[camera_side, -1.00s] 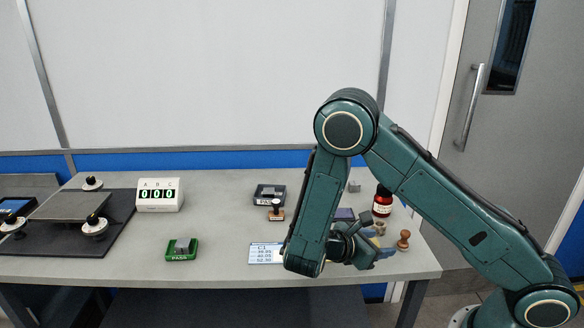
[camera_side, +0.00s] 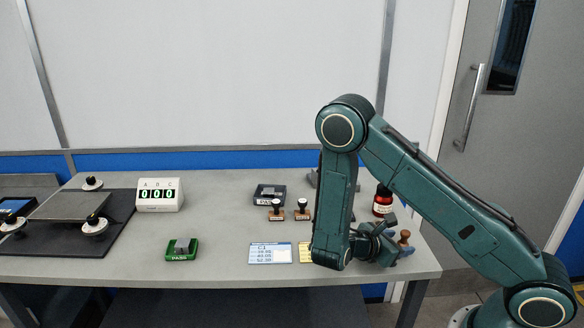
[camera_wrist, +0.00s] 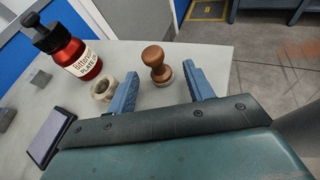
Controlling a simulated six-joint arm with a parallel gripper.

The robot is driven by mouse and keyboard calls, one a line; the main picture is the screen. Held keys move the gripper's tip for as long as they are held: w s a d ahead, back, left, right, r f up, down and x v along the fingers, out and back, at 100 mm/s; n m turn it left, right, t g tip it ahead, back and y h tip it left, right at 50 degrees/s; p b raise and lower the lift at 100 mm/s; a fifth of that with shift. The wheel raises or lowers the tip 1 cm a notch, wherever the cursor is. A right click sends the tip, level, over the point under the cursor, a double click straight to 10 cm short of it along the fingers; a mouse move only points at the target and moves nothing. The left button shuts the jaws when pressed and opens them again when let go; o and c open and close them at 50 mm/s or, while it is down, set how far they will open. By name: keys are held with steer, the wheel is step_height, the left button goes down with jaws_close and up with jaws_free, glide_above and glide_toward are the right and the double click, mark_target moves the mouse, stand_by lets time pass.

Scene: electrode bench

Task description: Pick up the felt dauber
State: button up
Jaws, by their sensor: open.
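The felt dauber, which I take to be the brown wooden knob-handled piece (camera_wrist: 155,62), stands upright on the bench. In the wrist view it shows between the blue fingers of my gripper (camera_wrist: 160,72), nearer the tips, with a gap on each side. In the side view the dauber (camera_side: 404,237) is at the right end of the bench, with my gripper (camera_side: 398,251) low beside it and partly overlapping its base. The jaws are open and hold nothing. Whether the fingertips are level with the dauber is hard to tell.
A red bottle (camera_wrist: 80,58) with a black top stands to the left, and a pale ring (camera_wrist: 104,88) sits close by the left finger. A dark pad (camera_wrist: 48,135) lies farther left. The bench's right edge (camera_wrist: 232,62) is close beyond the dauber.

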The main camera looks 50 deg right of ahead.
steer(key=shift+x, duration=0.85)
steer(key=shift+c, duration=0.4)
steer(key=c, duration=0.9)
